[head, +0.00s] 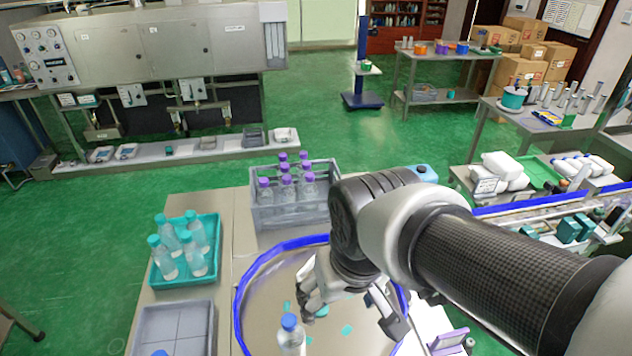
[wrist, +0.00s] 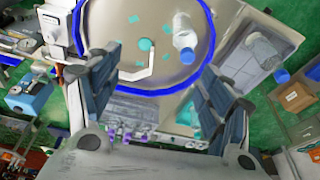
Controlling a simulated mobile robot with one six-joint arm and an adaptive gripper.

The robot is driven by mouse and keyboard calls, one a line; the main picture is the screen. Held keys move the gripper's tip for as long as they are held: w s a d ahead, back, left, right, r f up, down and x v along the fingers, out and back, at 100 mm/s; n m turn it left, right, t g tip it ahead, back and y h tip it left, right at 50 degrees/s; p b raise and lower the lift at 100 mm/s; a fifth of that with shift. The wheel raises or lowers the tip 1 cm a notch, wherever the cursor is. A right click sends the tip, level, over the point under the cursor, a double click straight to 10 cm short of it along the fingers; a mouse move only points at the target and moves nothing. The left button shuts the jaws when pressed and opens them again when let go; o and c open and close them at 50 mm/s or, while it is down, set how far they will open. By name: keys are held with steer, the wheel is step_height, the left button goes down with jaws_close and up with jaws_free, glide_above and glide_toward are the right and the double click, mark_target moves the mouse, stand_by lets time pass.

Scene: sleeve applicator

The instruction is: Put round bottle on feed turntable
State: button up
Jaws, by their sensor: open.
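A clear round bottle with a blue cap (head: 290,340) stands on the feed turntable (head: 262,300), a pale disc with a blue rim, at the bottom of the head view. In the wrist view the bottle (wrist: 183,30) is inside the turntable's blue rim (wrist: 150,88), near the top right. My gripper (head: 352,306) is open and empty above the turntable, to the right of the bottle and apart from it. Its spread fingers (wrist: 160,72) also show in the wrist view, with nothing between them. The bottle's base is cut off in the head view.
A grey crate of purple-capped bottles (head: 268,215) stands behind the turntable. A teal tray (head: 160,277) holds teal-capped bottles at left. A grey divided tray (head: 180,330) is in front of it, with a blue cap (head: 160,353) at its edge. Teal patches lie on the turntable.

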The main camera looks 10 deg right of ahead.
steer(key=s+d+r+t, duration=0.1)
steer(key=s+d+r, duration=0.2)
steer(key=s, duration=0.3)
steer(key=shift+m+t, duration=0.4)
steer(key=shift+d, duration=0.1)
